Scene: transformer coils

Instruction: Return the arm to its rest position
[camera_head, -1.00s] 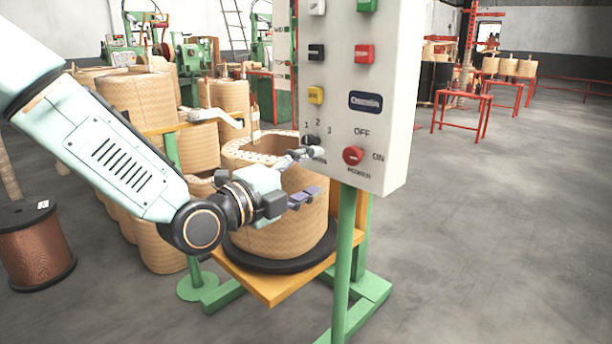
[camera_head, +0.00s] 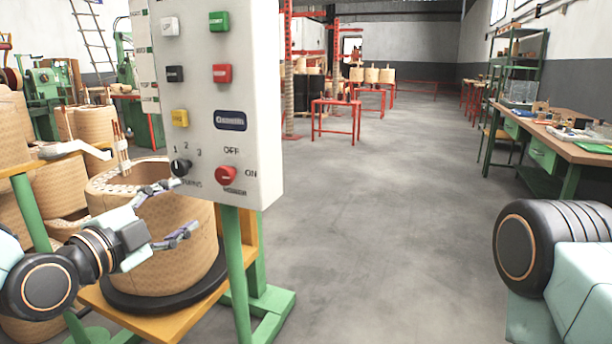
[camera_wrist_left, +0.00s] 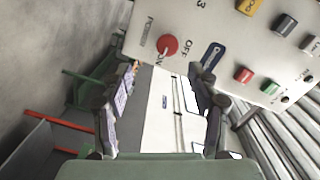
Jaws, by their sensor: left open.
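My left arm comes in from the left in the head view. Its gripper (camera_head: 168,212) is open and empty, in front of the large tan coil (camera_head: 172,250) and below and left of the control panel (camera_head: 262,120). In the left wrist view the two fingers (camera_wrist_left: 160,105) stand apart with nothing between them, and the panel (camera_wrist_left: 205,45) with its red power knob (camera_wrist_left: 167,45) lies beyond. In the head view the red knob (camera_head: 226,175) is near the panel's lower edge. Part of my right arm shows at lower right; its gripper is out of view.
The coil stands on a black disc (camera_head: 170,298) on a yellow and green stand. A green post (camera_head: 236,270) holds up the panel. More coils crowd the left. A workbench (camera_head: 560,140) stands at right. The floor (camera_head: 370,230) between is clear.

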